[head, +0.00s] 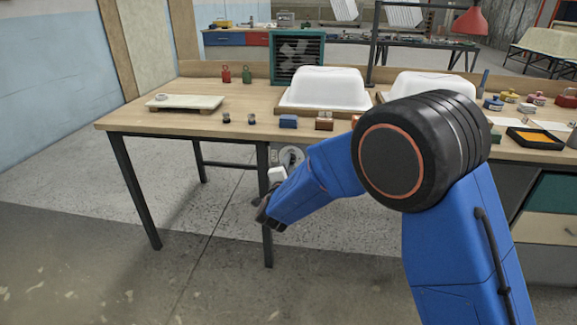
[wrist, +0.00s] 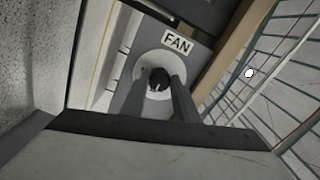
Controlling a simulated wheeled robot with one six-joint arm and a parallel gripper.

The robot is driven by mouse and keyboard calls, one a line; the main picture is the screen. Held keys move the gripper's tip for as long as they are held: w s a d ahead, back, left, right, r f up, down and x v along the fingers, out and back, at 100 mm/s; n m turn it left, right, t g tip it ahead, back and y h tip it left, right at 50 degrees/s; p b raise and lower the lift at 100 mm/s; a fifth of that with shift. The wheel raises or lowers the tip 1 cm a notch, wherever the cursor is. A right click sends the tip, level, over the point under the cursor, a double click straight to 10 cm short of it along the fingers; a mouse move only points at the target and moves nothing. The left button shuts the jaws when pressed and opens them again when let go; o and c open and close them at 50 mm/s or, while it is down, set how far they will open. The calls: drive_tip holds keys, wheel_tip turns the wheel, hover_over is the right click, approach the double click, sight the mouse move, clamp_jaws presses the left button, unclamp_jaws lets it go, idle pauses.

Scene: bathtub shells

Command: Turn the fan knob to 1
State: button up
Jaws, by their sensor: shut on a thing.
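The fan knob (wrist: 159,77) is a small black knob in the middle of a round white dial (wrist: 146,66), under a "FAN" label (wrist: 178,43) in the wrist view. My gripper (wrist: 157,92) is shut on the knob, with one finger on each side of it. The fingers hide part of the dial, and I cannot read its numbers or the knob's setting. In the head view, the dial (head: 291,156) shows under the front of the wooden workbench (head: 180,125), partly behind my arm. A green fan with a grille (head: 298,60) stands at the back of the bench.
Two white tub shells (head: 326,88) sit on the bench. Small blocks, including a blue one (head: 289,121), lie near its front edge. A bench leg (head: 265,215) stands close to my gripper. The floor in front is clear.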

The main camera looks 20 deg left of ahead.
drive_tip(key=shift+f+m, duration=0.1)
drive_tip(key=shift+m, duration=0.4)
drive_tip(key=o, duration=1.1)
drive_tip(key=shift+c, duration=0.2)
drive_tip(key=shift+s, duration=0.1)
drive_tip(key=v, duration=1.7)
drive_tip(key=shift+d, duration=0.15)
drive_tip(key=shift+s, duration=0.1)
